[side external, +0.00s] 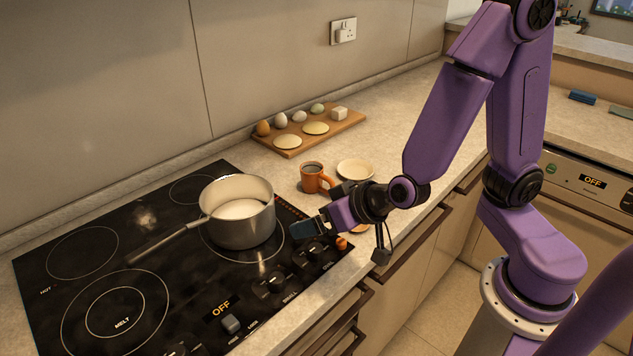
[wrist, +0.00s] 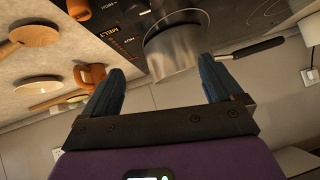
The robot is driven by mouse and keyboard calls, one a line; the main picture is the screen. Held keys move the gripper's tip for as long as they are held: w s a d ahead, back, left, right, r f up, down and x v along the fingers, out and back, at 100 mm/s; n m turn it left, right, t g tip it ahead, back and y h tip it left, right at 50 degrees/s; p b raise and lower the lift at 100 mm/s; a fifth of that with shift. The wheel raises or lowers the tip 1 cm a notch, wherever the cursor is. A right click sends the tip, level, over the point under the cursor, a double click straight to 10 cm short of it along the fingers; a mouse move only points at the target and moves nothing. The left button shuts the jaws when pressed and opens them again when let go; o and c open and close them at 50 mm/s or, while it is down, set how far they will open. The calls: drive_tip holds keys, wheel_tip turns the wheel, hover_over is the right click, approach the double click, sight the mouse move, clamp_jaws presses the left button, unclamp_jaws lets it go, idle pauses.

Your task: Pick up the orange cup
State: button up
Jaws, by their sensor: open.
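The orange cup (side external: 315,178) stands upright on the counter just right of the stove, its handle toward the right and front; it looks dark inside. It also shows in the wrist view at the left (wrist: 90,76), beside the left finger. My gripper (side external: 306,229) is over the front right part of the stove, in front of the cup and apart from it. In the wrist view its two blue fingers (wrist: 165,82) are spread wide with nothing between them.
A metal pot (side external: 241,215) with a long handle sits on the black stove (side external: 110,262), close left of my gripper. A pale saucer (side external: 356,169) lies right of the cup. A wooden board (side external: 345,124) with eggs and other items lies behind.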

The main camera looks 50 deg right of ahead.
drive_tip(key=w+d+r+m+t+h, duration=0.2)
drive_tip(key=w+d+m+t+h, duration=0.1)
drive_tip(key=d+h, duration=0.55)
drive_tip(key=y, duration=0.1)
approach(308, 169)
drive_tip(key=shift+w+d+r, duration=0.1)
drive_tip(key=shift+w+r, duration=0.15)
drive_tip(key=shift+r, duration=0.05)
drive_tip(key=x, duration=0.4)
drive_tip(key=shift+s+d+f, duration=0.1)
drive_tip(key=shift+f, duration=0.3)
drive_tip(key=shift+w+d+f, duration=0.2)
drive_tip(key=shift+w, duration=0.3)
drive_tip(key=shift+c, duration=0.2)
drive_tip(key=c, duration=1.2)
drive_tip(key=shift+r, duration=0.15)
